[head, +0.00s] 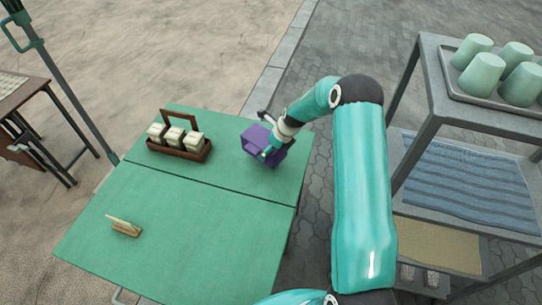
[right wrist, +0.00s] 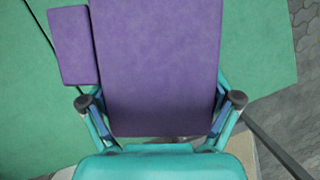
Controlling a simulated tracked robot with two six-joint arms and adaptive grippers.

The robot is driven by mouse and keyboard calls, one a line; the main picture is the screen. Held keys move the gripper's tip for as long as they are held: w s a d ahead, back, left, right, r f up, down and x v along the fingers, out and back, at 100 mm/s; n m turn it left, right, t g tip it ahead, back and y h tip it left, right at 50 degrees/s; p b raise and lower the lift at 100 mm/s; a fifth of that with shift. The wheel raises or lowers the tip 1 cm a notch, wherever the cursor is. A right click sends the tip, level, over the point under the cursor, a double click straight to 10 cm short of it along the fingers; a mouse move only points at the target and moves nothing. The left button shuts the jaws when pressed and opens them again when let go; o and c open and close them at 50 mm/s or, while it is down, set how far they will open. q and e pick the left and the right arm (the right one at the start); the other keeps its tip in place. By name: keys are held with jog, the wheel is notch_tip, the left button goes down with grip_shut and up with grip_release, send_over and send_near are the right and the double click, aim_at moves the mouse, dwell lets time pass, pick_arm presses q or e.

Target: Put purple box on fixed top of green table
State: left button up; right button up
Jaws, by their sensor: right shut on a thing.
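The purple box (head: 252,137) is at the right end of the green table's far section, beyond the dark seam. My right gripper (head: 272,149) is shut on it from the right. In the right wrist view, the purple box (right wrist: 158,65) sits between the two fingers of my right gripper (right wrist: 160,112), with a smaller purple panel at its left. I cannot tell whether the box touches the table or is just above it. The green table (head: 185,225) has a near section and a far section. My left gripper is not in view.
A brown wooden caddy (head: 178,148) with several pale jars stands left of the box on the far section. A small wooden holder (head: 124,226) is on the near section. A grey shelf rack (head: 430,75) with green cups stands at the right.

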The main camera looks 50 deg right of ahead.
notch_tip(320, 180, down, 4)
jog(key=shift+f, duration=0.2)
jog(key=o, duration=1.1)
jog(key=v, duration=1.2)
jog(key=shift+s+b, duration=0.1)
jog(key=shift+b, duration=0.25)
